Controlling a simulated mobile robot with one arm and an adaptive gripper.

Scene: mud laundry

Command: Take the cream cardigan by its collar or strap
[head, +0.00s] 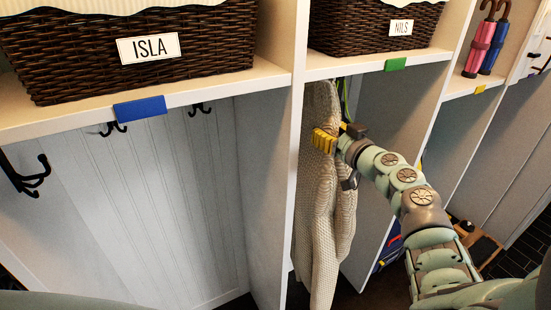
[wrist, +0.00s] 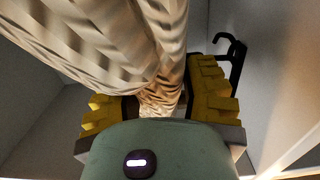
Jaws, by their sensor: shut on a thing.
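The cream cardigan (head: 322,210) is a chunky knit that hangs in the cubby under the NILS basket, near the cubby's left divider. My gripper (head: 336,138) is at its upper part, just below the shelf. In the wrist view the cardigan (wrist: 110,45) fills the upper left and narrows down between the yellow fingers of my gripper (wrist: 158,105). The gripper is shut on the knit. Whether the pinched part is the collar or a strap cannot be told. The place where the cardigan hangs is hidden.
A black hook (wrist: 236,55) shows beside the right finger. The NILS basket (head: 350,28) stands on the shelf above, with a green tag (head: 395,64) on its edge. The left cubby has empty hooks (head: 30,178). Umbrellas (head: 487,42) stand on the right shelf.

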